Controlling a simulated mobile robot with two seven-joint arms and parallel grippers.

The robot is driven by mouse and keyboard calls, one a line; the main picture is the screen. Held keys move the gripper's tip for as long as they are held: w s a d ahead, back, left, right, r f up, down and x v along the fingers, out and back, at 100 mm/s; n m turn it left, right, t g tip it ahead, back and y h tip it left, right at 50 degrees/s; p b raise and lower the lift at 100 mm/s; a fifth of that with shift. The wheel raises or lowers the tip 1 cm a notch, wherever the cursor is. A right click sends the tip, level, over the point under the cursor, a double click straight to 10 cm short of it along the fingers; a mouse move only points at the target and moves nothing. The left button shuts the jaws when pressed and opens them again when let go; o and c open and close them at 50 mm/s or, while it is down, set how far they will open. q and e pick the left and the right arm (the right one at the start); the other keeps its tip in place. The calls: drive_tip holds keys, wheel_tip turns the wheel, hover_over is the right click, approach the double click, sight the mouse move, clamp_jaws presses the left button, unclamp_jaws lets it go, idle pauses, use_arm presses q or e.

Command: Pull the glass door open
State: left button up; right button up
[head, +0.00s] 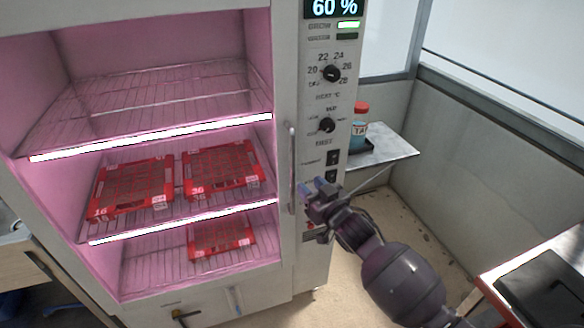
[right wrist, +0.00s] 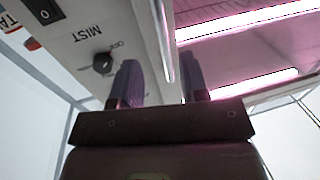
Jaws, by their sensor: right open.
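The glass door (head: 262,60) covers the front of the pink-lit cabinet and looks shut. Its upright silver bar handle (head: 291,160) runs along the door's right edge, next to the control panel. My right gripper (head: 311,188) is open and empty, close to the right of the handle's lower part in the head view. In the right wrist view the handle (right wrist: 164,45) lines up between the two spread fingers of my right gripper (right wrist: 162,82). I cannot tell whether the fingertips reach around it. My left gripper is not in view.
Red trays (head: 133,187) lie on the wire shelves inside. The control panel has knobs (head: 331,74) and switches. A side shelf (head: 385,148) with a red-capped bottle (head: 359,121) is to the right. A red-edged table (head: 512,262) stands at lower right. Floor shows between.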

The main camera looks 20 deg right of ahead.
sight(294, 170)
drive_tip(key=x, duration=0.9)
drive_tip(key=shift+w+a, duration=0.1)
clamp_jaws()
